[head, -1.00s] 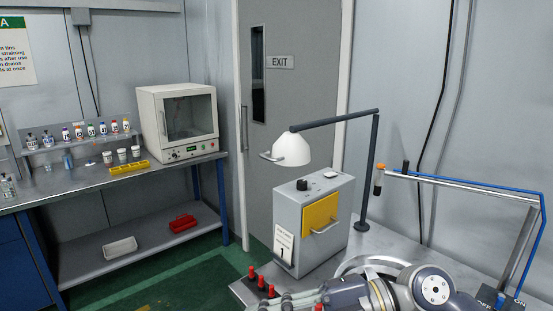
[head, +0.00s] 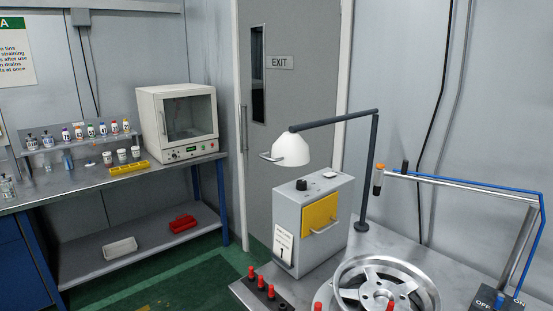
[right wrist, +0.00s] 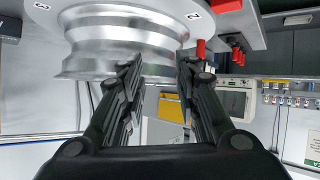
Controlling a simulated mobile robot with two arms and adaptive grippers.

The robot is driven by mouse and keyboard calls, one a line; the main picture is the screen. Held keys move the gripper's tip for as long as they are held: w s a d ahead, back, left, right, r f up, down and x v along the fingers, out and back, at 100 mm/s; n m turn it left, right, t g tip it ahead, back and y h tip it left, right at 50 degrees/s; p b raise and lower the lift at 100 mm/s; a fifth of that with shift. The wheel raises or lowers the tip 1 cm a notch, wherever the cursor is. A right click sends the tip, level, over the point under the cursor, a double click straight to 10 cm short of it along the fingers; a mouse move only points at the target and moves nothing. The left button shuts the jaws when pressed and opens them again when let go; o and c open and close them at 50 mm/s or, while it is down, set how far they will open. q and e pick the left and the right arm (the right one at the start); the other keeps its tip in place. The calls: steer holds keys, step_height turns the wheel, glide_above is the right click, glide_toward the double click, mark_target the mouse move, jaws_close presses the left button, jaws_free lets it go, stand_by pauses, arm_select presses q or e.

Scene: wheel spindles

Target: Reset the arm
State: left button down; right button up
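A silver spoked wheel (head: 385,290) lies at the bottom right of the head view, partly cut off by the frame edge. No arm or gripper of mine shows in the head view now. In the right wrist view, which is upside down, my right gripper (right wrist: 162,72) is open with a gap between its black fingers and nothing visibly held. The wheel's metal rim (right wrist: 110,45) shows close beyond the fingers; I cannot tell whether they touch it. My left gripper is out of view.
Red-topped pegs (head: 261,282) stand at the near bench edge. A grey box with a yellow panel (head: 320,213), a white lamp (head: 291,150) and a metal arm with a blue tube (head: 460,185) stand around the wheel. A side bench (head: 60,189) holds an oven (head: 178,120).

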steer(key=s+f+g, duration=0.1)
steer(key=s+f, duration=0.1)
steer(key=s+f+g, duration=0.1)
steer(key=s+f, duration=0.2)
steer(key=s+f+g, duration=0.2)
steer(key=s, duration=0.1)
steer(key=shift+s+d+f, duration=0.2)
steer(key=shift+d+f, duration=0.05)
steer(key=shift+d, duration=0.05)
steer(key=s+f+g, duration=0.5)
steer(key=s, duration=0.5)
step_height(320, 180, down, 28)
steer(key=s+n+g, duration=0.1)
steer(key=s, duration=0.2)
steer(key=s+d+f+g, duration=0.1)
steer(key=s+d+f, duration=0.1)
steer(key=s+f, duration=1.3)
steer(key=shift+s+d+f+b, duration=0.15)
steer(key=shift+s+d+b, duration=0.05)
steer(key=shift+s+b, duration=0.3)
